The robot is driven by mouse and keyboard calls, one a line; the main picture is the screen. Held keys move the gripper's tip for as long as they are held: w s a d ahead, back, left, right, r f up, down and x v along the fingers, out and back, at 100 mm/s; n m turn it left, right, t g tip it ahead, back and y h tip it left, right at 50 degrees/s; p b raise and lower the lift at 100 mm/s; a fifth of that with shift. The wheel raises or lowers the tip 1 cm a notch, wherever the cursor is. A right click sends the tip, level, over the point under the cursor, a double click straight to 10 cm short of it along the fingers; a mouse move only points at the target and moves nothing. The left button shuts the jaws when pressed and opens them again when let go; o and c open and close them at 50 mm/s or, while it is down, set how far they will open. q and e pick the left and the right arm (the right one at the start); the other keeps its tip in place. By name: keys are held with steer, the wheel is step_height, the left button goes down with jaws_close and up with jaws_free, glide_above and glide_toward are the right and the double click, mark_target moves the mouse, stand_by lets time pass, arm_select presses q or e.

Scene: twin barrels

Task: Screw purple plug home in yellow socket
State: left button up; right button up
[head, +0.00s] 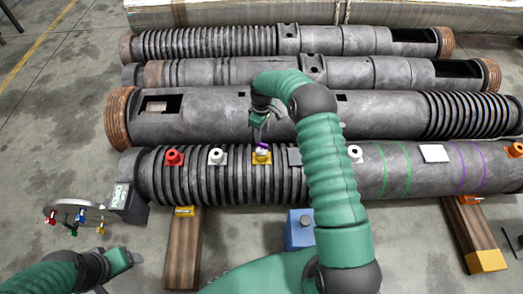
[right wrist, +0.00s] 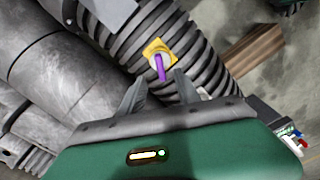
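The yellow socket (head: 261,158) is a square yellow base with a pale ring, on the ribbed front barrel. It also shows in the right wrist view (right wrist: 153,47). The purple plug (head: 263,147) is at the socket's mouth; in the right wrist view the plug (right wrist: 161,69) points from the ring toward my gripper. How deep it sits I cannot tell. My right gripper (head: 257,133) is just above it. In the right wrist view its fingers (right wrist: 161,80) are apart, with the plug's end between or just beyond their tips. My left gripper (head: 128,259) is at lower left, away from the barrel.
Red (head: 173,157) and white (head: 217,156) sockets sit left of the yellow one; another white socket (head: 355,154) and an orange one (head: 516,149) sit right. A round rack (head: 75,213) with coloured pieces is at left. A blue box (head: 300,229) stands in front.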

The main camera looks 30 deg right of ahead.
mark_target(262, 144)
steer(key=shift+f+b, duration=1.65)
steer(key=shift+f, duration=2.05)
jaws_close()
